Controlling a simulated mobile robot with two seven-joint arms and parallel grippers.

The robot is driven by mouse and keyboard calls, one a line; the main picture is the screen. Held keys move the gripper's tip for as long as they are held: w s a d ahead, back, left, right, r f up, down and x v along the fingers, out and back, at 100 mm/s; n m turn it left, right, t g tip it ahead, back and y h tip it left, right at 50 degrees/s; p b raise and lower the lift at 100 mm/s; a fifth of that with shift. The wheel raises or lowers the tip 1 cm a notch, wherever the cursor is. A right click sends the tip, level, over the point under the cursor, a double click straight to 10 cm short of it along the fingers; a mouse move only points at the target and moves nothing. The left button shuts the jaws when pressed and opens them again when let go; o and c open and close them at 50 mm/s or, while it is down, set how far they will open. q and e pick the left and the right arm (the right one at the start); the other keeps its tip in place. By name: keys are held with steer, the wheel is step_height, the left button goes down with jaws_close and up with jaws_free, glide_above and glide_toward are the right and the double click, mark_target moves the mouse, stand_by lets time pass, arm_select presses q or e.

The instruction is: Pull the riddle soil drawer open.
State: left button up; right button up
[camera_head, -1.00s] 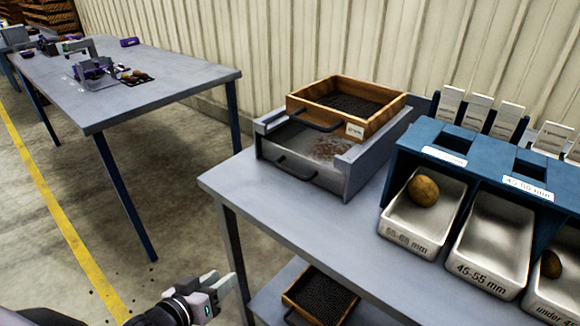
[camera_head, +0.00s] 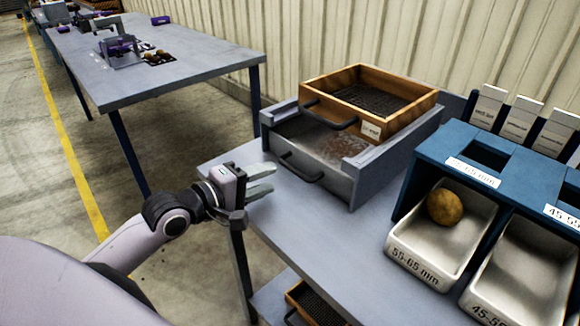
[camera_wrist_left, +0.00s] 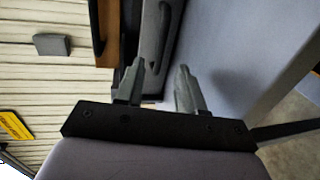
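The riddle soil drawer (camera_head: 335,180) is the grey metal drawer in the frame under the wooden riddle (camera_head: 395,115). Its black bar handle (camera_head: 302,168) is on the front face. Brown soil (camera_head: 338,148) shows inside, below the riddle. My left gripper (camera_head: 270,180) is open and empty, just left of the handle in the head view and apart from it. In the left wrist view its two fingers (camera_wrist_left: 160,70) are spread, with the drawer front (camera_wrist_left: 152,50) and dark handle (camera_wrist_left: 166,25) beyond them. My right gripper is not in view.
A blue grader with metal trays (camera_head: 440,240) stands right of the drawer; a potato (camera_head: 445,207) lies in one tray. The bench top (camera_head: 300,220) in front of the drawer is clear. Another riddle (camera_head: 315,300) sits on the shelf below. A second table (camera_head: 170,65) stands behind left.

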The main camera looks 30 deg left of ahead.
arm_select(q)
steer(key=shift+x, duration=3.4)
jaws_close()
